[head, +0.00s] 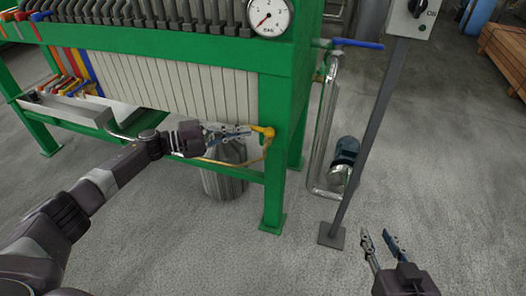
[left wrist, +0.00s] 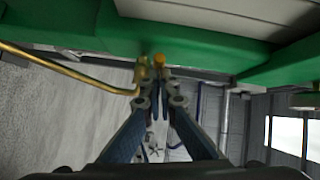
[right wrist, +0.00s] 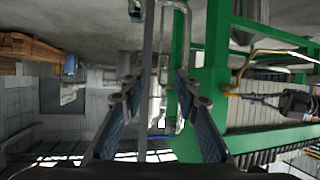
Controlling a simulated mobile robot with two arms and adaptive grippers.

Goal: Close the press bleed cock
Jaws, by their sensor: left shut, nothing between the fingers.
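The press bleed cock (head: 264,131) is a small yellow fitting on the green press leg, with a thin yellow pipe running down from it. In the left wrist view its orange-yellow end (left wrist: 159,60) shows just beyond my fingertips, beside a brass pipe (left wrist: 70,73). My left gripper (head: 246,131) is shut and empty, its tips close to the cock; I cannot tell whether they touch it. The cock's exact handle angle is unclear. My right gripper (head: 376,234) is open and empty, low at the right, well away from the cock.
A grey post (head: 368,125) with a switch box stands right of the press. Behind it are a metal pipe (head: 325,125) and a blue lever (head: 358,43). A grey ribbed drum (head: 224,180) stands under the press. The floor in front is clear.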

